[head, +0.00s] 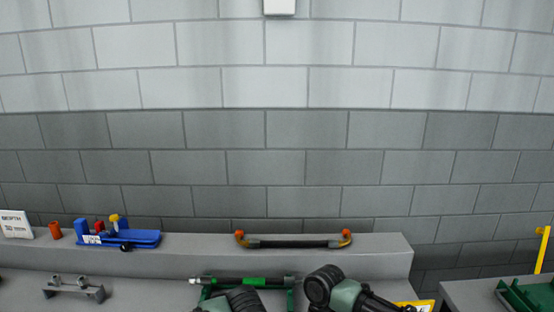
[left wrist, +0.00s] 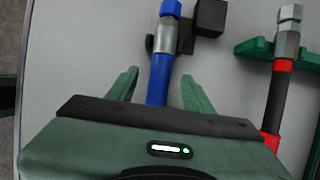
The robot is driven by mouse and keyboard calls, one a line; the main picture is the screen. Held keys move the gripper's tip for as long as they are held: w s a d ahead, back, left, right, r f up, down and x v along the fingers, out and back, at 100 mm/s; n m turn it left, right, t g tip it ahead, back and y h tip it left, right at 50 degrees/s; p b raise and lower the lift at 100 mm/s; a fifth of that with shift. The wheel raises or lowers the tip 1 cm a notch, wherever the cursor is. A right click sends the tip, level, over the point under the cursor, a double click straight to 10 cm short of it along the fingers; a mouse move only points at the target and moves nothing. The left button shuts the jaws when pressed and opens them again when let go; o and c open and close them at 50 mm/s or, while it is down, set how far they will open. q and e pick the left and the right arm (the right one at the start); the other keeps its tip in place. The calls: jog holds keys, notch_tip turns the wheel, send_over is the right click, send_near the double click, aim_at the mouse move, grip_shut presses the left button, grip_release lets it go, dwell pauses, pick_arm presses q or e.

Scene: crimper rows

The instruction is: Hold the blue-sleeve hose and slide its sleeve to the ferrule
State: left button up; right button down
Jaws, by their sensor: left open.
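In the left wrist view, the hose with the blue sleeve (left wrist: 158,82) runs up from my gripper body to a silver ferrule (left wrist: 167,42) and a blue-tinted hex nut at its tip. The ferrule end lies against a small black holder. My left gripper (left wrist: 159,78) is open, with one green finger on each side of the blue sleeve and a gap on both sides. The sleeve's lower part is hidden behind the gripper body. I cannot make out the blue-sleeve hose in the head view. My right gripper is not in view.
A second hose with red bands (left wrist: 273,125) rests on a green support, right of the left gripper. A black block (left wrist: 209,17) stands beside the ferrule. In the head view, a green-banded hose (head: 252,281), a blue tool (head: 140,238) and an orange-ended hose (head: 293,243) are on the bench.

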pick_arm(q)
jog(key=v, duration=1.1)
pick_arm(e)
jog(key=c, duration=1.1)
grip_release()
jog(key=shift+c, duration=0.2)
